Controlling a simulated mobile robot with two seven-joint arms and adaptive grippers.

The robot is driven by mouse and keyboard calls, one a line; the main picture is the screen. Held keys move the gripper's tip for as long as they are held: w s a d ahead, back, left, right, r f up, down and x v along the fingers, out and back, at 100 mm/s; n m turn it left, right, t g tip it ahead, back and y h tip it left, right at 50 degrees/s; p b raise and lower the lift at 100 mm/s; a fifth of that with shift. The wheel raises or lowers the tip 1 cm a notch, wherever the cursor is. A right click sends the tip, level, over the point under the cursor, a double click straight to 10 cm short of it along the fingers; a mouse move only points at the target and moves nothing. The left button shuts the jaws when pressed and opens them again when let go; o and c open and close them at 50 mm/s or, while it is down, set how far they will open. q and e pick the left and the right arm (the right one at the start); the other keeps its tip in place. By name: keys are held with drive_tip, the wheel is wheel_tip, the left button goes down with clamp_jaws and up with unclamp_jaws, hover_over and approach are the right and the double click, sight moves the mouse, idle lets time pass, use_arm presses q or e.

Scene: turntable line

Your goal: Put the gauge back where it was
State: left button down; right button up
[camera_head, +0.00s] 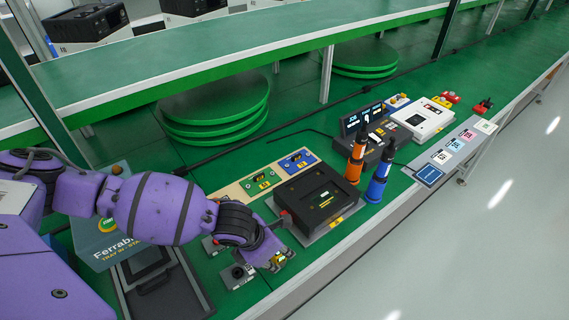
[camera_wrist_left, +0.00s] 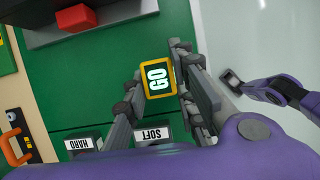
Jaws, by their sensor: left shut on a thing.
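The gauge (camera_wrist_left: 158,79) is a small block with a yellow rim and a dark green face reading GO. My left gripper (camera_wrist_left: 155,92) is shut on it, one finger on each side. In the head view the gauge (camera_head: 278,259) shows at the left gripper's (camera_head: 280,257) tips, above the green bench near its front edge. A beige board (camera_head: 229,191) with a green plate (camera_head: 262,183) and a blue plate (camera_head: 297,160) lies behind the black fixture (camera_head: 316,193). My right gripper (camera_wrist_left: 234,80) seems to show small at the right of the wrist view; its jaws are unclear.
Blocks marked HARD (camera_wrist_left: 84,143) and SOFT (camera_wrist_left: 152,135) stand close to my left gripper. An orange driver (camera_head: 355,163) and a blue driver (camera_head: 378,184) stand upright right of the fixture. A blue-grey box (camera_head: 92,246) and a dark tray (camera_head: 195,298) are at left.

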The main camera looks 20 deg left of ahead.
use_arm(q)
drive_tip(key=c, duration=1.5)
unclamp_jaws()
drive_tip(key=shift+f, duration=0.2)
drive_tip(key=shift+o, duration=0.2)
drive_tip(key=v, duration=1.2)
drive_tip(key=shift+p, duration=0.35)
